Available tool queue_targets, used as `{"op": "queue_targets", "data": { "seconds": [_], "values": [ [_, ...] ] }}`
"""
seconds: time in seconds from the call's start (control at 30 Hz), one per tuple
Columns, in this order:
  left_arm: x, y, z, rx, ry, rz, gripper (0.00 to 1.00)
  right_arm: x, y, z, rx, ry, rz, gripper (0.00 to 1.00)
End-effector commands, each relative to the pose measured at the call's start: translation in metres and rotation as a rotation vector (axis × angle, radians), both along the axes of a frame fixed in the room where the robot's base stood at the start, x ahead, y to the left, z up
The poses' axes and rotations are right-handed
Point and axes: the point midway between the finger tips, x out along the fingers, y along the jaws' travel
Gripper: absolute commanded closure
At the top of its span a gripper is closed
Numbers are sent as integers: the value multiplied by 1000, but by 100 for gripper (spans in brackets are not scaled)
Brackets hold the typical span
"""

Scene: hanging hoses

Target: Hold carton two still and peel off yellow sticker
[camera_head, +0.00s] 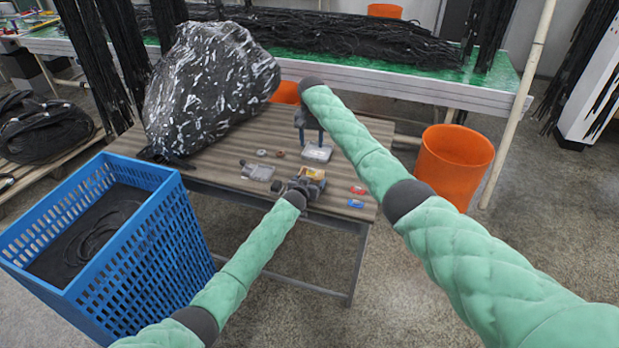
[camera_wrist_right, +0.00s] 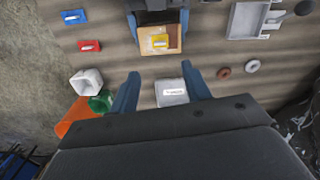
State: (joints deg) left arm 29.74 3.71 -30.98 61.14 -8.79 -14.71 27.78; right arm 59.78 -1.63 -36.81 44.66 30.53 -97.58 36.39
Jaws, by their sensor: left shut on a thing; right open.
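A small brown carton (camera_head: 312,172) stands on the striped table. A yellow sticker (camera_wrist_right: 159,41) with a white label lies on its upper face in the right wrist view, where the carton (camera_wrist_right: 175,42) is near the top. My left gripper (camera_head: 303,186) is shut on the carton from the near side. My right gripper (camera_head: 309,137) is open and empty, above the table behind the carton. Its two fingers (camera_wrist_right: 162,90) are spread in the wrist view, apart from the carton. A pale box (camera_wrist_right: 172,92) with a white label shows between them, below; it is also in the head view (camera_head: 318,152).
A grey tray (camera_head: 258,172) and two small rings (camera_head: 271,154) are left of the carton. Red (camera_head: 358,190) and blue (camera_head: 355,203) labelled pieces lie right. A large black wrapped bundle (camera_head: 205,85) fills the table's left. A blue crate (camera_head: 150,265) and orange bin (camera_head: 452,165) flank the table.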

Motion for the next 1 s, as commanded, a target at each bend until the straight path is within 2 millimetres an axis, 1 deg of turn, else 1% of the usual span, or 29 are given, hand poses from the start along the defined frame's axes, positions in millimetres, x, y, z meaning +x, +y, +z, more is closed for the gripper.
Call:
{"op": "queue_targets", "data": {
  "seconds": [0.13,0.23,0.5,0.7,0.87,1.0],
  "values": [
    [0,0,0,0,0,0,41,-4,0,-5,-22,-42,-17,53],
    [0,0,0,0,0,0,41,-10,0,-8,-48,-105,-42,53],
    [0,0,0,0,0,0,41,-37,10,-12,-91,-293,-110,53],
    [0,0,0,0,0,0,41,-51,16,-11,-92,-367,-135,53],
    [0,0,0,0,0,0,41,-51,17,-18,-94,-380,-139,53],
    [0,0,0,0,0,0,41,-45,14,-34,-94,-378,-139,53]
  ]
}}
